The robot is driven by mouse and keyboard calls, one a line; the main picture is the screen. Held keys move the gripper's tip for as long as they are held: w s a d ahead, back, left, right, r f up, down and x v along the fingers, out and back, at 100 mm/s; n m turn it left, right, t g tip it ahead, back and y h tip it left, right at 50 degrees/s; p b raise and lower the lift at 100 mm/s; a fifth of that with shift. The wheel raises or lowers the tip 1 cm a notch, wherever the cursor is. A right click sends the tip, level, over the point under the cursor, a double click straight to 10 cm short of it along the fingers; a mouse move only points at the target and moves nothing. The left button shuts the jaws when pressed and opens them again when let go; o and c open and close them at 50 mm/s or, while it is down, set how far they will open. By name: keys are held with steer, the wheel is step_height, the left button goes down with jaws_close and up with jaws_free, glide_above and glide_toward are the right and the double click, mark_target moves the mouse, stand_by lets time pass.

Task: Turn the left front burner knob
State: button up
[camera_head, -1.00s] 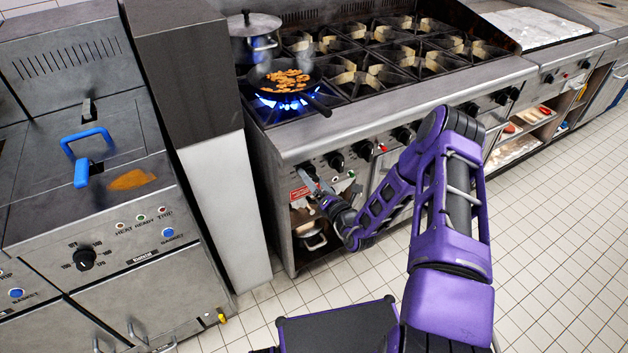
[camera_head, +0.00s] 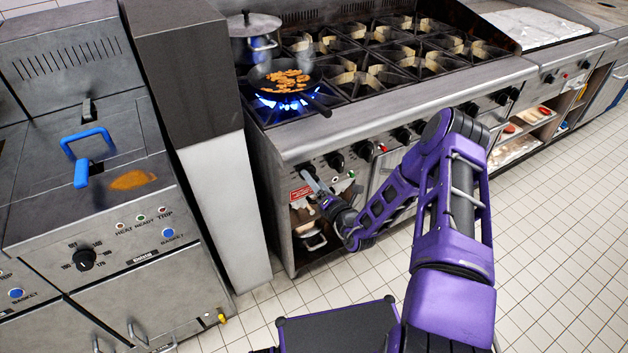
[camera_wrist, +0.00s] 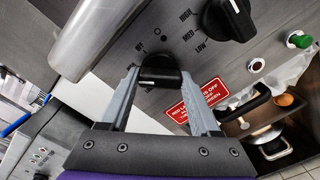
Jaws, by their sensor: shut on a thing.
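The left front burner knob (camera_wrist: 158,70) is black with a pale line. It sits on the steel front panel between the fingertips of my gripper (camera_wrist: 160,80) in the wrist view. Both grey fingers are closed on its sides. In the head view my gripper (camera_head: 313,182) reaches the left end of the range's front panel, and its fingers largely hide the knob. Small dial markings show above the knob in the wrist view, partly too blurred to read. Blue flames (camera_head: 285,104) burn under a black pan (camera_head: 262,77) on the left front burner.
A second black knob (camera_wrist: 229,18) is close by on the right. A steel rail (camera_wrist: 98,38) runs above the panel. A red label (camera_wrist: 197,101) and an open shelf with pots lie below. A fryer (camera_head: 85,225) stands left; tiled floor is clear at right.

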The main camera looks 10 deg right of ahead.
steer(key=shift+m+p, duration=0.5)
steer(key=shift+m, duration=3.6)
steer(key=o, duration=1.4)
steer(key=v, duration=1.7)
steer(key=shift+s, duration=0.2)
